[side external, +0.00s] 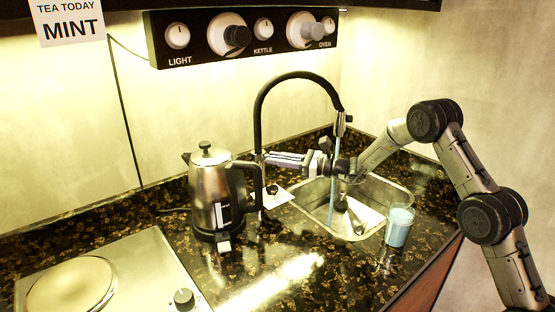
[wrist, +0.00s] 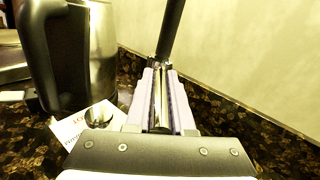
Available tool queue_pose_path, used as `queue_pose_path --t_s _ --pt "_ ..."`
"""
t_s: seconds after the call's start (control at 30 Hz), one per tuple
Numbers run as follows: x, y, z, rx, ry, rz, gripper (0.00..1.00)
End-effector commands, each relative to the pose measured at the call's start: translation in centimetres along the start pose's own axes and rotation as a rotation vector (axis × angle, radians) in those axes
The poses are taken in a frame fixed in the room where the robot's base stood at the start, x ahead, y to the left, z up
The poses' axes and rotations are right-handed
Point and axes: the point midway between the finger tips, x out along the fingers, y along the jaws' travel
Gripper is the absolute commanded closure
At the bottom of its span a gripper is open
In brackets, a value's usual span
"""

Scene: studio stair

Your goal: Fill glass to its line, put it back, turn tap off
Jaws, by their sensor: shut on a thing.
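The glass (side external: 399,226) stands upright on the counter right of the sink, with pale blue liquid filling most of it. Its line is too small to make out. The tap (side external: 257,105) has a black arched hose, and a thin pale blue stream (side external: 335,160) falls from its spout into the sink. My gripper (side external: 268,158) reaches over the sink to the foot of the hose. In the wrist view, my gripper (wrist: 160,68) is shut on a metal part of the tap (wrist: 162,95), below the black hose. Whether that part is lever or column is unclear.
A steel kettle (side external: 210,190) stands close left of the tap, its black handle near my gripper. The sink (side external: 310,205) holds a pale and a dark item. A white card (side external: 278,202) with a small knob lies by the tap. A hob (side external: 125,255) is at front left.

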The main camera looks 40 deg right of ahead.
Motion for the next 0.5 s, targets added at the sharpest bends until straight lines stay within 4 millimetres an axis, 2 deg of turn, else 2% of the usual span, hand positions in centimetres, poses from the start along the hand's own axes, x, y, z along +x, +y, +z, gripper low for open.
queue_pose_path --t_s 0.5 --pt "0.2 -1.6 -0.1 -0.001 -0.041 0.246 1.0"
